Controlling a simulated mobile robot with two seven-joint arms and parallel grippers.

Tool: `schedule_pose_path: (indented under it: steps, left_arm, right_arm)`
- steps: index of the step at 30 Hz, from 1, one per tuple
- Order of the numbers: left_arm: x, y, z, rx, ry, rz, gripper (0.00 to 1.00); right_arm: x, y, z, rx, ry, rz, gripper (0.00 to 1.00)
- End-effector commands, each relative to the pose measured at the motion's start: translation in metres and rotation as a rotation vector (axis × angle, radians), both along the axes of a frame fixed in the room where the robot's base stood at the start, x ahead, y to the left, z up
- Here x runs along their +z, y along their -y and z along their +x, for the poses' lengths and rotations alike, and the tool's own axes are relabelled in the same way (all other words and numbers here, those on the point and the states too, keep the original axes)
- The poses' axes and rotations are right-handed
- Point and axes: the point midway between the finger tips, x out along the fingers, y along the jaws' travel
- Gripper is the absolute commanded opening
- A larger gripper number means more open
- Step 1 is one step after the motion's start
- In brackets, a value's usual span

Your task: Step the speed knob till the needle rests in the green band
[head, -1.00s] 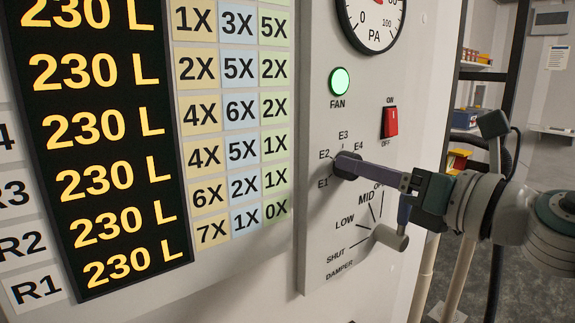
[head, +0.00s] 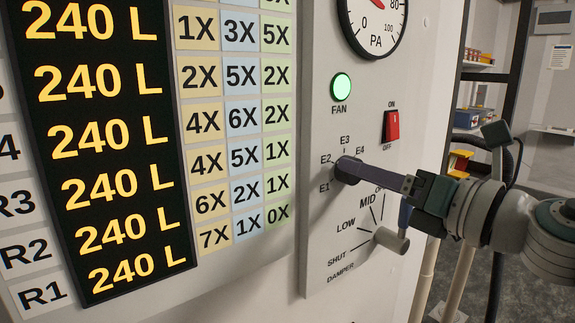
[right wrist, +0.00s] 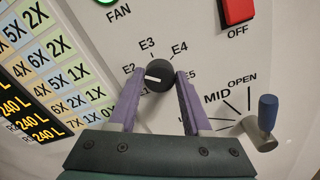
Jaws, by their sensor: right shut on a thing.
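The speed knob (head: 348,170) is a dark round knob on the grey panel, ringed by marks such as E1 to E4. In the right wrist view the knob (right wrist: 158,77) shows a white mark pointing left, towards the E2 side. My right gripper (head: 352,171) is shut on the knob, with a purple finger on each side of it. The pressure gauge (head: 375,28), marked PA, is cut off by the top edge in the head view. Part of its red needle shows; no green band is visible. My left gripper is not in view.
The lit green fan lamp (head: 341,87) and red switch (head: 391,126) are above the knob. The damper lever (head: 390,240) sticks out below it. A black display (head: 172,200) reads 240 L in several rows. Shelves (head: 482,75) stand behind at right.

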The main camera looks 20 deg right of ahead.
Motion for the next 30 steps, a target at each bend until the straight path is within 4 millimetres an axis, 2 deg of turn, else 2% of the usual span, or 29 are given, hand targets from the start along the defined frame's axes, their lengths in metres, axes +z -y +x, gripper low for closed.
schedule_pose_path:
  steps: [18,30]
  left_arm:
    - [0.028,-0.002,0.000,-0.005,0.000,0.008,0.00]
    - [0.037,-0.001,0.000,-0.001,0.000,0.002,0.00]
  right_arm:
    - [0.000,0.002,0.001,0.000,-0.186,0.530,0.00]
    - [-0.001,0.002,0.001,-0.001,-0.268,0.769,0.00]
